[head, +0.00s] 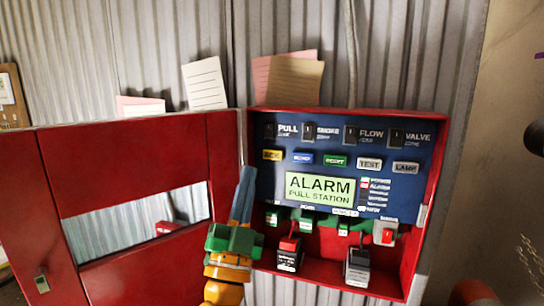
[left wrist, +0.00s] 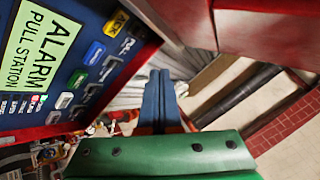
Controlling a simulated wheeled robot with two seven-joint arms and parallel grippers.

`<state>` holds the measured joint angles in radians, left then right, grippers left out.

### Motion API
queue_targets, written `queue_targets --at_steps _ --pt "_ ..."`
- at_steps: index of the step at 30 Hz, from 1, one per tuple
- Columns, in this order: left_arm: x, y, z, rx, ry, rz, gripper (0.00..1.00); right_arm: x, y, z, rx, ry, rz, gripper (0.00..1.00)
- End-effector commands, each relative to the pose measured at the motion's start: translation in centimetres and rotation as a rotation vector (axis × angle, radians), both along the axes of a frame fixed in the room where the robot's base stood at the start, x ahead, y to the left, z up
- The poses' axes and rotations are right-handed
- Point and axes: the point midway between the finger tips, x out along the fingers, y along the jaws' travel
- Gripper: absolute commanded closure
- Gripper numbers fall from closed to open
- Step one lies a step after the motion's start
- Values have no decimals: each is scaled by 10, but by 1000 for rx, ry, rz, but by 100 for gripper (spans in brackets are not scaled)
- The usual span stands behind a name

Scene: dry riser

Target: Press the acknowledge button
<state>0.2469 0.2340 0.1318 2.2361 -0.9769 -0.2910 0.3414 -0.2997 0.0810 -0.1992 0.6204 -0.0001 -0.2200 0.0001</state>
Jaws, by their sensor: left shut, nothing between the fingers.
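The acknowledge button is the yellow button marked ACK (head: 272,155), at the left end of the button row on the blue panel (head: 262,190). It also shows near the top of the left wrist view (left wrist: 117,22). My left gripper (head: 247,172) has its blue fingers together and empty. They point up at the left edge of the panel, below and left of the ACK button in the head view. In the left wrist view the fingers (left wrist: 160,75) are right of and below the button, with a visible gap. My right gripper is not in view.
Blue, green and pale buttons continue the row, above the lit ALARM PULL STATION display (head: 320,189). The red cabinet door (head: 120,150) stands open at left. Two dark batteries (head: 357,268) stand in the cabinet bottom. Papers (head: 206,83) stick up behind the cabinet.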

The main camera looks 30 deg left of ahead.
Motion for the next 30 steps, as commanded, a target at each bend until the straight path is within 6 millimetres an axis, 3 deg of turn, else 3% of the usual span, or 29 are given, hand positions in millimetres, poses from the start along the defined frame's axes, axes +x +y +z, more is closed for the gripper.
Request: queue_targets --at_steps 5,21,30 --pt "7 2 -2 -2 1 0 100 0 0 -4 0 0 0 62" --pt "77 19 -5 -3 1 -1 100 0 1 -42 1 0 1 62" --pt "86 21 -1 -2 2 0 100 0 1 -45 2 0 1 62"
